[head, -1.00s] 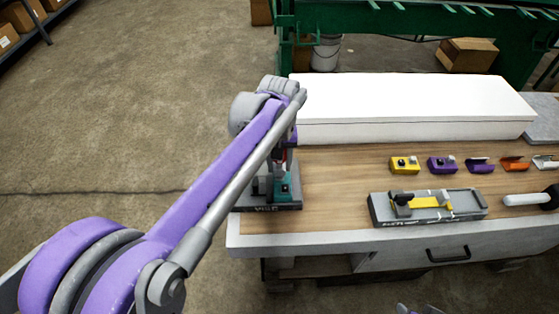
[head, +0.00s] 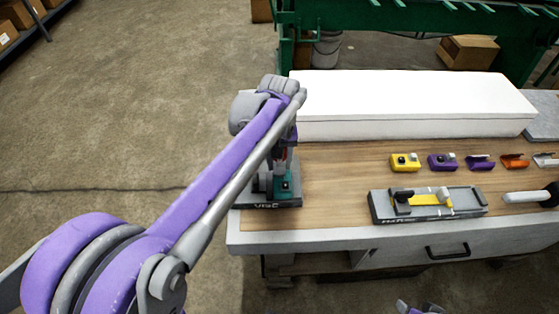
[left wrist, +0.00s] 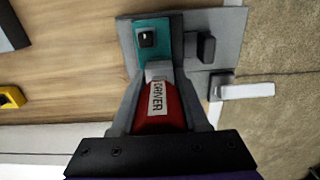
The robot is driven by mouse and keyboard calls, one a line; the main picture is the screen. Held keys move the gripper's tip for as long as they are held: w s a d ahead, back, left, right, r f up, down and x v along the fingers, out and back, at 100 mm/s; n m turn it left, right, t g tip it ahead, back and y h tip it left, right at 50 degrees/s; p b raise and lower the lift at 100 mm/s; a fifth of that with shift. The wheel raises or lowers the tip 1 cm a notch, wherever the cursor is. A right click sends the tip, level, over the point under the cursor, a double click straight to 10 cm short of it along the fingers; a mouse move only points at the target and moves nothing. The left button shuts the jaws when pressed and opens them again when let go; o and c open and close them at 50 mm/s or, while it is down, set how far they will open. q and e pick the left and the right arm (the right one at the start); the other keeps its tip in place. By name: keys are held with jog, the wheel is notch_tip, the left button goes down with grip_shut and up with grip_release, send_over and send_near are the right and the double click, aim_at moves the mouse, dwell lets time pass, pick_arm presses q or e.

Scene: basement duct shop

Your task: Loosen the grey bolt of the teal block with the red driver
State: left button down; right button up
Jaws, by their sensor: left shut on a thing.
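The red driver (left wrist: 162,112), labelled DRIVER, is held between the fingers of my left gripper (left wrist: 162,122). The teal block (left wrist: 153,50) sits in a grey vise (left wrist: 228,40) at the left end of the bench. The block also shows in the head view (head: 286,184), partly behind my left gripper (head: 279,160). A dark square fitting (left wrist: 147,38) shows on the block. The driver's grey front end reaches the block's near part in the left wrist view. The grey bolt cannot be made out there, and I cannot tell whether the driver touches it.
A grey fixture with a yellow part (head: 428,204) stands on the bench to the right. Behind it are a yellow block (head: 404,162), a purple block (head: 442,162) and several small brackets. A long white box (head: 410,105) lines the back. Bare wood lies between vise and fixture.

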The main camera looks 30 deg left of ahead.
pick_arm(q)
jog(key=shift+f+b, duration=0.55)
jog(key=shift+f, duration=0.35)
dwell(0.4)
jog(key=n, duration=0.3)
dwell(0.4)
